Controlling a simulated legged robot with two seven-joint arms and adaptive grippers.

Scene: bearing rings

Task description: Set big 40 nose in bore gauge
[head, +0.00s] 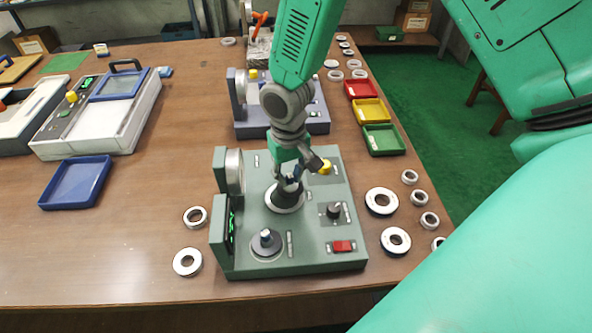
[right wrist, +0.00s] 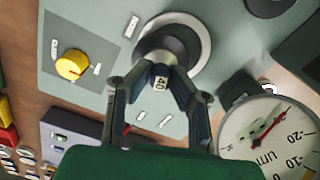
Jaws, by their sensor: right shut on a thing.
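The green bore gauge (head: 310,225) stands on the table with a round dial on its left side; the dial (right wrist: 268,135) shows in the right wrist view. My right gripper (head: 291,182) reaches down over the gauge's middle. It is shut on a dark piece marked 40, the big 40 nose (right wrist: 162,83). The nose is at a dark round post with a silver ring (head: 287,205). I cannot tell whether the nose is fully seated there. A second dark post with a round base (head: 266,243) stands near the gauge's front. My left gripper is not in view.
The gauge also carries a yellow knob (head: 325,167), a black knob (head: 334,210) and a red switch (head: 342,246). Bearing rings (head: 382,201) lie right and left of it. Red, yellow and green trays (head: 384,140) and another gauge (head: 248,128) stand behind.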

